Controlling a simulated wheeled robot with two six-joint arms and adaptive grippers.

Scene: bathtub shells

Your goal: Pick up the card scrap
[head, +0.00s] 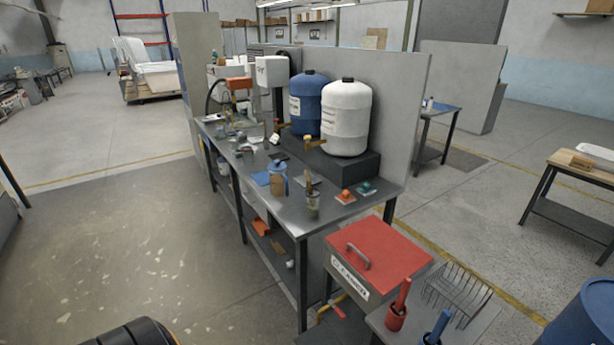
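I cannot make out the card scrap for certain. A small brown flat piece (276,185) stands by a blue-and-clear tub on the long metal workbench (228,188); it is too small to tell whether it is card. Neither of my grippers is in view.
Blue (308,100) and white (346,118) drums stand on a black riser on the bench. A red-lidded bin (375,255) stands at its near end, beside a wire rack (456,292). A blue barrel (582,318) is at the lower right.

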